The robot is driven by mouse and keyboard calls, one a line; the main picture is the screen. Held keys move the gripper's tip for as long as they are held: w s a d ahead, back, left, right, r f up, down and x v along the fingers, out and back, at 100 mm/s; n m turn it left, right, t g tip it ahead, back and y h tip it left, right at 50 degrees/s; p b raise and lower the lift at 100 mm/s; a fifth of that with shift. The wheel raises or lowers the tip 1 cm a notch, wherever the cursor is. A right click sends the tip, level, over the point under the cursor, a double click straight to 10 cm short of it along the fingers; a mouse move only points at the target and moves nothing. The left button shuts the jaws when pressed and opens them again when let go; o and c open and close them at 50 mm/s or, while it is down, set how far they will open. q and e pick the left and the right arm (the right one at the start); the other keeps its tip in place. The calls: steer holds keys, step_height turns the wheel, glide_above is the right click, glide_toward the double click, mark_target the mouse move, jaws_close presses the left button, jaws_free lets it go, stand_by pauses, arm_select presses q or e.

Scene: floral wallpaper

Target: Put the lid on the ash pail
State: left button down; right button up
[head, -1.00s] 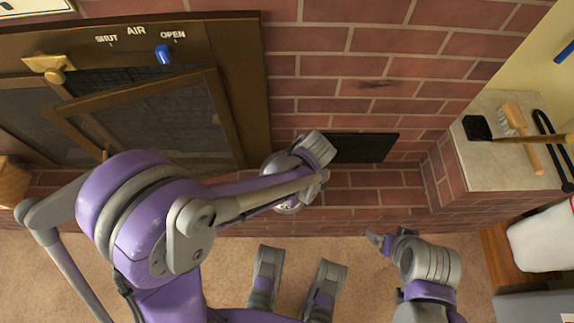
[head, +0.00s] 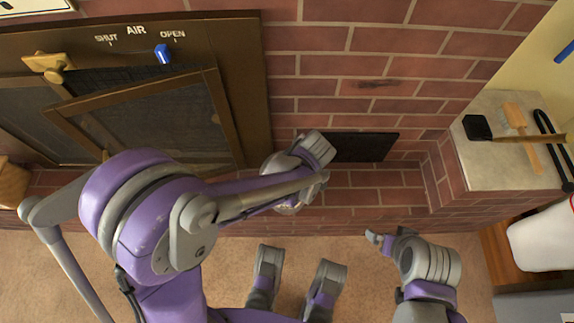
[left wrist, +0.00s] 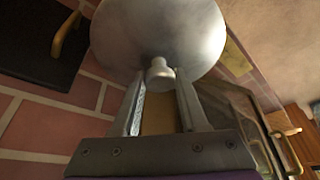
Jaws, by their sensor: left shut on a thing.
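The lid (left wrist: 165,25) is a round, dull silver metal disc with a small knob (left wrist: 160,74). In the left wrist view my left gripper (left wrist: 159,88) has a finger on each side of the knob and is shut on it. In the head view my left gripper (head: 296,180) is over the brick hearth, in front of the stove's right edge, and my arm hides most of the lid. I cannot make out the ash pail in either view. My right gripper (head: 376,239) is low at the right over the carpet, away from the lid; its finger gap is unclear.
The stove front (head: 245,80) stands at the left with a framed door (head: 222,120) ajar. A black plate (head: 365,147) is on the brick to the right of my left gripper.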

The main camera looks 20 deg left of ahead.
arm_select(q)
jaws_free()
stand_by(0.5)
steer(key=shift+r+p, duration=1.75)
steer(key=shift+r, duration=0.75)
steer(key=shift+r+p, duration=0.75)
steer(key=shift+r, duration=0.3)
jaws_close()
